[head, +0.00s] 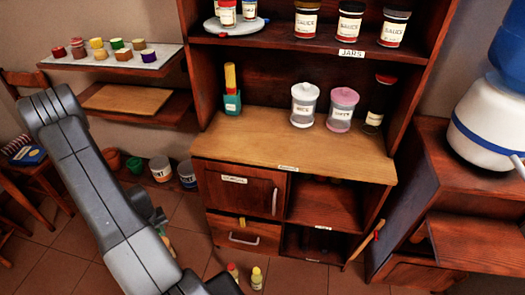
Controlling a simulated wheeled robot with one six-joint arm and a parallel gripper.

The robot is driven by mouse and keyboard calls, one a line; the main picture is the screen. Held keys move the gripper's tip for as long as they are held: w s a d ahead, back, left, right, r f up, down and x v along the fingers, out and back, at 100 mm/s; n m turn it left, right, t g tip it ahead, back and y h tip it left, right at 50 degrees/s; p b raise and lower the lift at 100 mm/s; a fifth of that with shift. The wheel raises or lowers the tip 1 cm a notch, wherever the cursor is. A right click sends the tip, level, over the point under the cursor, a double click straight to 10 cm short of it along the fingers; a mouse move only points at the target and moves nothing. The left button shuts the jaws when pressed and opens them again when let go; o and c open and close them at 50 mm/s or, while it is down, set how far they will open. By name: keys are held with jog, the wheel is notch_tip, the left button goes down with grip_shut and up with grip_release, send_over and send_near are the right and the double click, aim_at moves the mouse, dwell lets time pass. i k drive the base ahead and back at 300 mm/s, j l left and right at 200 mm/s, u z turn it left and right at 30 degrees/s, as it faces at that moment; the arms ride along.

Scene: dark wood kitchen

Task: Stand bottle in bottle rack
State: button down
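Two small bottles stand upright on the floor in front of the cabinet: one with a red top (232,272) and one with a yellow top (257,278). A dark bottle-like container with a red lid (376,104) stands at the right end of the counter. A low open compartment (318,243) at the cabinet's bottom right holds dark shapes; I cannot tell whether it is the bottle rack. My grey arm crosses the left side. A dark part of what may be my gripper (150,208) shows behind it, fingers hidden. A small green and orange thing beside it is mostly hidden.
The wooden counter (250,145) is clear at front, with two lidded jars (304,104) (342,107) behind. Sauce jars (350,22) stand on the shelf above. Cans (160,168) stand on the floor at left. A white and blue water dispenser (490,130) is at right.

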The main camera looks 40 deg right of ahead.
aim_at(334, 244)
jog(key=k+l, duration=0.3)
jog(key=k+l+z, duration=0.15)
jog(key=k+l, duration=0.45)
jog(key=k+l+z, duration=0.15)
jog(key=l, duration=0.3)
jog(key=k+l, duration=0.35)
jog(key=k+l+z, duration=0.15)
jog(key=k+l, duration=0.15)
jog(key=l, duration=0.15)
jog(key=k+l, duration=0.25)
jog(key=l, duration=0.15)
jog(key=z, duration=0.05)
